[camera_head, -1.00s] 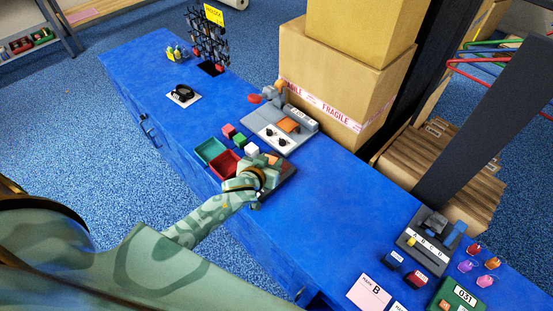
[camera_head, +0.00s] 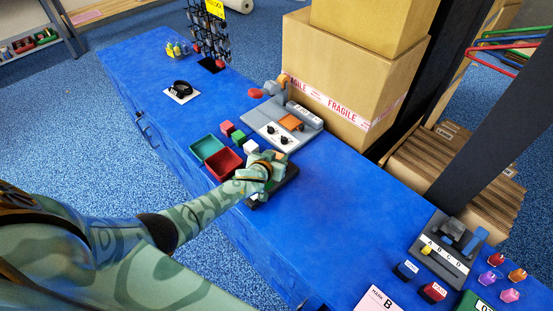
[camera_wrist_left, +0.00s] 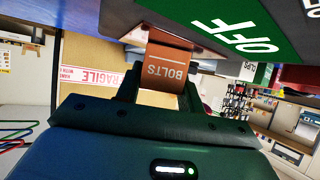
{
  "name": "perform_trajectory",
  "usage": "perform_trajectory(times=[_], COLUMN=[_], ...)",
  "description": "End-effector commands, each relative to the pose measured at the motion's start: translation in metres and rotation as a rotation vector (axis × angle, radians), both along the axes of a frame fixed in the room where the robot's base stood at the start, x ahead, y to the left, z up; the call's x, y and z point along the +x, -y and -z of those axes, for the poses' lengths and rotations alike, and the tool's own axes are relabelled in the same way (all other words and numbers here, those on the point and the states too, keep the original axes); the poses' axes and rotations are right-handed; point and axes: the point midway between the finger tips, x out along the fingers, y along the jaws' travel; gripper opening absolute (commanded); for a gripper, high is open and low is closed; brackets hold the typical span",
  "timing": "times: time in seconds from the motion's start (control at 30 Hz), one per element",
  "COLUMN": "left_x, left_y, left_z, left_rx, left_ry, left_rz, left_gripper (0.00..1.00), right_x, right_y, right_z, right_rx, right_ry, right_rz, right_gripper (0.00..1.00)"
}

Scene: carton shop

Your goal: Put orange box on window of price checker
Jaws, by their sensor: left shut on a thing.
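My left gripper (camera_head: 262,178) is over a dark flat device (camera_head: 287,183) near the front edge of the blue counter. In the left wrist view the gripper (camera_wrist_left: 162,85) is shut on an orange-brown box (camera_wrist_left: 165,68) marked BOLTS. The box is mostly hidden by the hand in the head view. A grey device (camera_head: 268,122) with a white panel, two black knobs and an orange patch stands behind the hand; I cannot tell for sure which device is the price checker. A green panel marked OFF (camera_wrist_left: 235,30) is close by in the wrist view. My right gripper is not in view.
A green tray (camera_head: 196,143) and a red tray (camera_head: 211,165) sit left of the hand, with small red, green and white blocks beside them. Cartons (camera_head: 340,85) stand behind. A lettered grey device (camera_head: 432,260) is at right. The counter between is clear.

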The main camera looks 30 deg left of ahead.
Motion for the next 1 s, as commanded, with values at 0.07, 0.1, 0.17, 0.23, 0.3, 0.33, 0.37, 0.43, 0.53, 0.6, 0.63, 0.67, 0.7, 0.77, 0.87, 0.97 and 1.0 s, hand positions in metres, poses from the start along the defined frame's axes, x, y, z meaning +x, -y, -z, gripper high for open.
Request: perform_trajectory(times=[0.07,0.1,0.17,0.23,0.3,0.33,0.37,0.43,0.53,0.6,0.63,0.67,0.7,0.77,0.87,0.97,1.0], left_x=[0.000,0.000,0.000,0.000,0.000,0.000,0.000,0.000,0.000,0.000,0.000,0.000,-0.002,-0.010,-0.028,-0.050,-0.059], left_y=[0.000,0.000,0.000,0.000,0.000,0.000,0.000,0.000,0.000,0.000,0.000,0.000,0.000,0.000,0.002,0.003,0.003], left_z=[-0.002,-0.002,0.000,0.003,0.003,0.003,0.002,0.002,0.002,0.002,0.000,-0.002,-0.005,-0.009,-0.022,-0.034,-0.039], left_rx=[0.000,0.000,0.000,0.000,0.000,0.000,0.000,0.001,0.001,0.001,0.001,0.002,0.001,0.001,0.000,0.000,0.000], left_ry=[0.001,0.001,0.000,0.000,0.000,0.000,0.000,0.000,0.000,0.000,0.000,0.001,0.000,0.000,0.001,0.000,0.001], left_rz=[0.000,0.000,0.000,0.000,0.000,0.000,0.000,0.000,0.000,0.000,0.000,0.000,0.000,0.000,0.000,0.000,0.000], left_gripper=[0.12,0.12,0.12,0.12,0.52,0.60,0.60,0.60,0.60,0.60,0.60,0.60,0.60,0.60,0.60,0.60,0.60], right_x=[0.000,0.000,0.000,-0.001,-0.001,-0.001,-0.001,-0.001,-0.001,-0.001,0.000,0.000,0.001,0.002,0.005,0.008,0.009], right_y=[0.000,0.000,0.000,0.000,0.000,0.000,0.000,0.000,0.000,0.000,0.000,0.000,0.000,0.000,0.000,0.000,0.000], right_z=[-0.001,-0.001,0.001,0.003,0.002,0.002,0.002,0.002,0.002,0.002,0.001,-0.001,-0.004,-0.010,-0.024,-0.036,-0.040], right_rx=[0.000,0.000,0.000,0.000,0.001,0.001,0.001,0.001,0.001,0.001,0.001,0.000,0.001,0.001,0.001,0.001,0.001], right_ry=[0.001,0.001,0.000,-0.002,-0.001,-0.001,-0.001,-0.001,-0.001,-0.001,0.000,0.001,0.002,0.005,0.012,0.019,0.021], right_rz=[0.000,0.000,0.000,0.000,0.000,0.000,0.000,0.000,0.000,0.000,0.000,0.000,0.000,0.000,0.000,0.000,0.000], right_gripper=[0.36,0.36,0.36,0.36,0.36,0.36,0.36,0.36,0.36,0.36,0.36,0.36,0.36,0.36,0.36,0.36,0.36])
